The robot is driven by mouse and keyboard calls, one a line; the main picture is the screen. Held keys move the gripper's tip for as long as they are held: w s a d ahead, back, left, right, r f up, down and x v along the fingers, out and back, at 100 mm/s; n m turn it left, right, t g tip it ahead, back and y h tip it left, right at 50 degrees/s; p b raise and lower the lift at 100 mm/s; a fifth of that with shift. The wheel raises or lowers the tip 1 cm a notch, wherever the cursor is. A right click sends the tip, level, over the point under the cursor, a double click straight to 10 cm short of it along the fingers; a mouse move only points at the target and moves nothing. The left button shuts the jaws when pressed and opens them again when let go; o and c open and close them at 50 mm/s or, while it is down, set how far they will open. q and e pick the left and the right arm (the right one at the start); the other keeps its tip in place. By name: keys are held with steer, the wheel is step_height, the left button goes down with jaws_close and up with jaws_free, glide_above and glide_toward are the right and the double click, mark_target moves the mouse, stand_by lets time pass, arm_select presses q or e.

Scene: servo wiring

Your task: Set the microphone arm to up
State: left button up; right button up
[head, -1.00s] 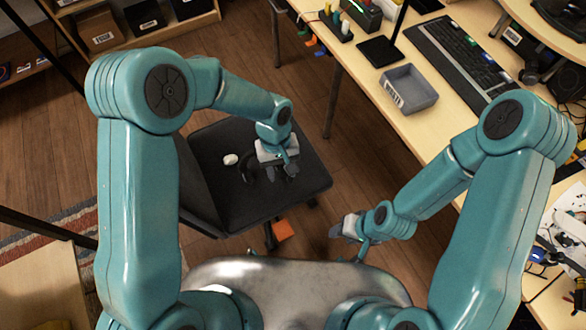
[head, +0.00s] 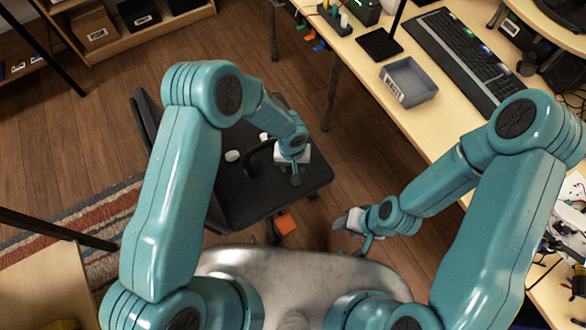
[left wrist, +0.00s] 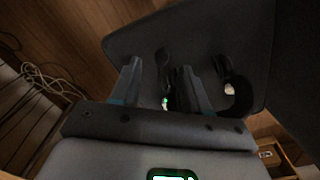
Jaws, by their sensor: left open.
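A black headset (head: 258,158) with pale ear pads lies on the dark chair seat (head: 245,200). In the left wrist view, one curved black end of the headset (left wrist: 241,98) is right of my fingers, and another dark part (left wrist: 162,62) shows between them with a small greenish-white spot near it. I cannot tell for certain which part is the microphone arm or how it is set. My left gripper (head: 295,176) is open over the seat, right of the headset; its fingers (left wrist: 162,82) show apart and empty. My right gripper (head: 346,226) is low, right of the chair; its jaw opening is unclear.
A wooden desk at the right holds a grey bin (head: 409,82), a black keyboard (head: 465,55) and a dark stand base (head: 379,44). A shelf with boxes (head: 92,27) stands at the back left. Wooden floor lies between the chair and the desk.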

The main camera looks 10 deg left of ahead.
arm_select(q)
steer(key=shift+f, duration=1.9)
jaws_close()
steer(key=shift+w+r, duration=0.1)
